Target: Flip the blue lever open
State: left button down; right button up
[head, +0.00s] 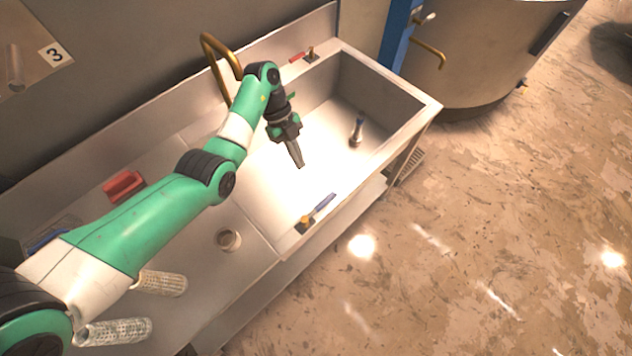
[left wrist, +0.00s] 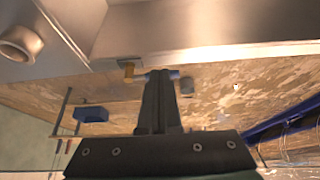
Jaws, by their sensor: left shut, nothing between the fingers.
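The blue lever (head: 323,203) sits on a brass valve (head: 303,224) at the near rim of the sink. My left gripper (head: 299,164) is over the sink basin, pointing down, with its fingers together and nothing between them. It appears apart from the lever, on the basin side of it. In the left wrist view the shut fingers (left wrist: 159,76) overlap part of the blue lever (left wrist: 172,74), and the brass valve (left wrist: 128,71) shows to their left. Whether they touch the lever cannot be told there. My right gripper is not in view.
The steel sink (head: 432,104) has raised walls around the basin. A red-handled valve (head: 298,57) and a brass spout (head: 211,42) stand at the back. A metal fitting (head: 356,132) stands in the basin. A red object (head: 123,186) and mesh cylinders (head: 118,331) lie on the left counter.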

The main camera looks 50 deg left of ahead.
aim_at(319, 209)
pick_arm(q)
jog(key=shift+s+a+r, duration=0.1)
jog(key=shift+a+r, duration=0.05)
jog(key=shift+a, duration=0.35)
jog(key=d+f+b, duration=0.2)
jog(key=d+f, duration=0.6)
jog(key=shift+w+d, duration=0.2)
jog(key=shift+w, duration=0.05)
